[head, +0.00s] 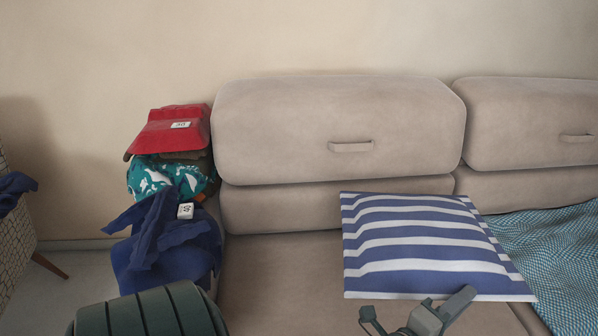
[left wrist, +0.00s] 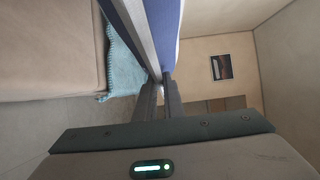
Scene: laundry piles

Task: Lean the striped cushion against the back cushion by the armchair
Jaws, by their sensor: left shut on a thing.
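The blue-and-white striped cushion (head: 425,245) is in the right half of the head view, over the sofa seat and in front of the backrest. My left gripper (head: 430,314) is at its near edge. In the left wrist view the fingers (left wrist: 160,92) are shut on the cushion's edge (left wrist: 166,30), which rises beyond them. The large beige back cushion (head: 340,130) stands at the left end of the sofa, nearer the armchair. The patterned armchair (head: 8,235) is cut off at the left edge. My right gripper is not in view.
A pile of clothes, with a red folded item (head: 172,130) on top and dark blue cloth (head: 170,245) below, covers the sofa's left arm. A teal blanket (head: 555,250) lies on the seat at right. The seat left of the cushion (head: 275,270) is clear.

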